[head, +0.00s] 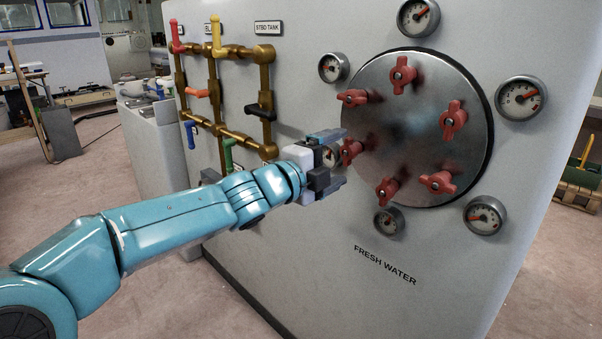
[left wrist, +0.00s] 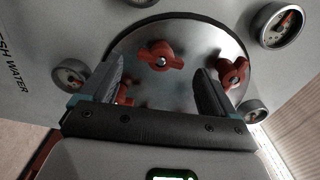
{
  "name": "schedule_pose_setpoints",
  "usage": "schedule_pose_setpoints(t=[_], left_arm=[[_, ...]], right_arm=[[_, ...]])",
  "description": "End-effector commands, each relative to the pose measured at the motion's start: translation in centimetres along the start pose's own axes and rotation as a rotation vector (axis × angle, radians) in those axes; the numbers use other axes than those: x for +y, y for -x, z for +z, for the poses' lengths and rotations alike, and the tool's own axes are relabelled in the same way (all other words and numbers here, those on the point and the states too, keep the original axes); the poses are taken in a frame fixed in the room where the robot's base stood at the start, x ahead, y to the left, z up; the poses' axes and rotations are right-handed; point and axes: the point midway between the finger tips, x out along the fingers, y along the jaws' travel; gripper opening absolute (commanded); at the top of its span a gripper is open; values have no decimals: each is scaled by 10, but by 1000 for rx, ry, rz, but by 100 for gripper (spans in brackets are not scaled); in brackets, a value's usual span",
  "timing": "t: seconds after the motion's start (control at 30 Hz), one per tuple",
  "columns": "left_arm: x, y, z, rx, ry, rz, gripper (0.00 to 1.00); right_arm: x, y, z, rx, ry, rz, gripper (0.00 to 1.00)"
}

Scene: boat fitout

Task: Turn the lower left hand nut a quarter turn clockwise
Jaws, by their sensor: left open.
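The round grey metal hatch (head: 415,150) sits on a pale panel and carries several red wing nuts around its edge. The lower left hand nut (head: 351,152) is at the hatch's left edge, just beyond my left gripper (head: 340,160). My left gripper is open and empty, its two fingers above and below that nut in the head view. In the left wrist view the same nut (left wrist: 160,57) shows whole, in front of the gap between the fingertips. I cannot tell whether a finger touches it. My right gripper is not in view.
Neighbouring nuts sit close by: an upper left one (head: 353,97) and a bottom one (head: 387,190). Several gauges (head: 388,221) ring the hatch. Brass pipes with coloured valve handles (head: 263,105) stand left of the gripper. The panel below the hatch is clear around the label "FRESH WATER" (head: 385,265).

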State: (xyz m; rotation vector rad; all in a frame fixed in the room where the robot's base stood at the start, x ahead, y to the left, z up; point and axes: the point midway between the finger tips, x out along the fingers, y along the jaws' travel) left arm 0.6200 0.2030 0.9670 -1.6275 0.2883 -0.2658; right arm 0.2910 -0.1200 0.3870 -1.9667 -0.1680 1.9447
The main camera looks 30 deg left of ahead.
Motion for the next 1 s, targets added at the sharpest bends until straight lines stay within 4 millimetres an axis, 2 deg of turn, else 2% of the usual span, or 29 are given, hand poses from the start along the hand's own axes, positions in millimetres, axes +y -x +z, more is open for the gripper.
schedule_pose_setpoints(t=[0.3, 0.5, 0.7, 1.0], left_arm=[[-3, 86, 1, -5, -1, -1, 89], [-2, 124, 1, -4, -1, 0, 89], [0, 138, 0, -1, 0, 1, 89], [0, 138, 0, -1, 0, 1, 89]], right_arm=[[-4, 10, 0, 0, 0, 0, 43], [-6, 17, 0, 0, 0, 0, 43], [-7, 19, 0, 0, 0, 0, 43], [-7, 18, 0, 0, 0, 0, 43]])
